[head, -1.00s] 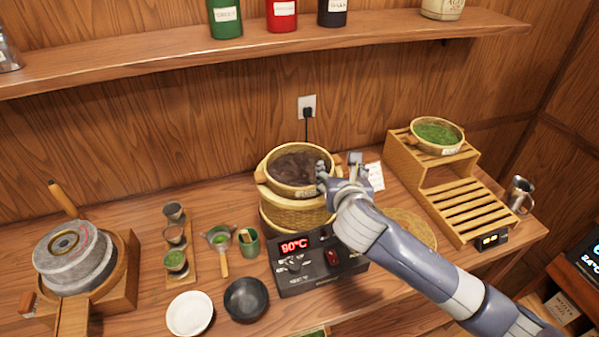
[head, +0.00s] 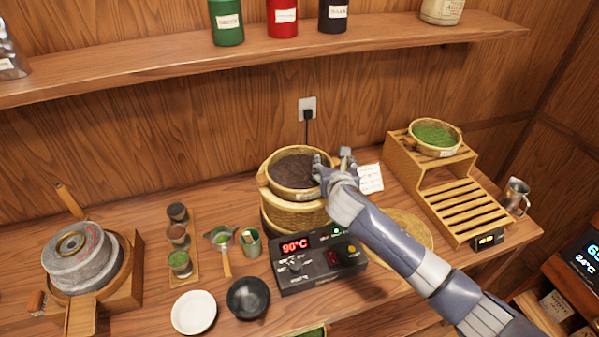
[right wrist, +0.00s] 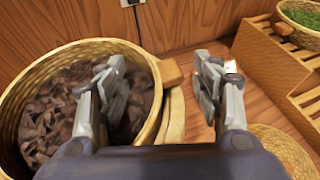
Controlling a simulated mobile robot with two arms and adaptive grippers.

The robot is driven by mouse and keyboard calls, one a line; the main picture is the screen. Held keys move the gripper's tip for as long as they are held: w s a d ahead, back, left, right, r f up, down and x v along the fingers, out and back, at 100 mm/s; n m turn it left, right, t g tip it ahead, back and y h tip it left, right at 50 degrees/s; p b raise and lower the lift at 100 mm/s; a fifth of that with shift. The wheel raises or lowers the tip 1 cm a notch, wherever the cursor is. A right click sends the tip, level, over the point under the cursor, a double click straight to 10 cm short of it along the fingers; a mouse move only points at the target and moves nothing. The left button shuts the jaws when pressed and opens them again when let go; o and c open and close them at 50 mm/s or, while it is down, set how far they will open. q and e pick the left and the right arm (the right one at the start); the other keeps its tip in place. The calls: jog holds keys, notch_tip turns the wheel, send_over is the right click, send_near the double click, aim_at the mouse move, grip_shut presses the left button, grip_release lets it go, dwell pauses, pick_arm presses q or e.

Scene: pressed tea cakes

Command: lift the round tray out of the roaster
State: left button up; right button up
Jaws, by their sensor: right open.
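The round tray (head: 283,186) is a woven basket tray with dark brown leaves in it. It sits on top of the woven roaster (head: 290,214), above a black control box (head: 318,265) reading 90°C. My right gripper (head: 334,160) is at the tray's right rim. In the right wrist view the open fingers of my right gripper (right wrist: 162,88) are apart. The left finger is over the leaves inside the tray (right wrist: 60,55), and the right finger is outside the rim. My left gripper is not in view.
A stepped wooden rack (head: 450,180) stands at the right with a tray of green leaves (head: 436,137) on top. A flat woven lid (head: 412,228) lies right of the roaster. Bowls (head: 194,312) and a stone mill (head: 80,262) stand left. A shelf (head: 200,68) runs above.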

jog(key=shift+x, duration=1.1)
jog(key=c, duration=1.1)
